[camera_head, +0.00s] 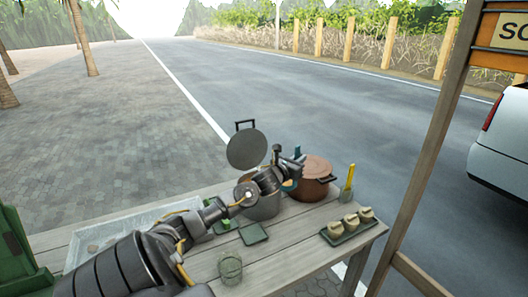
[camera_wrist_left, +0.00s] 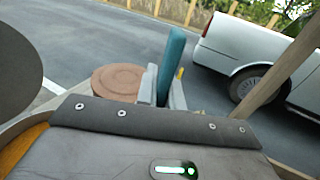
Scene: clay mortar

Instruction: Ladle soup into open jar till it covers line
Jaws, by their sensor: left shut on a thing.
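My left gripper (camera_head: 292,162) is shut on a teal handle (camera_wrist_left: 173,52), which stands up between its fingers in the left wrist view. It looks like the ladle's handle; its lower end is hidden. The gripper is above the far side of a grey pot (camera_head: 264,208), next to the brown pot. A round grey lid with a handle (camera_head: 246,149) stands raised behind the grey pot. A greenish glass jar (camera_head: 230,269) stands near the table's front edge. Its line and any contents are too small to tell. My right gripper is not in view.
A brown lidded pot (camera_head: 322,188) stands to the right. A yellow-handled tool (camera_head: 349,178) stands upright beside it. A dark tray (camera_head: 336,240) holds several small pale things. A dark green square (camera_head: 253,235) lies mid-table. A pale shallow tray (camera_head: 90,243) is at left.

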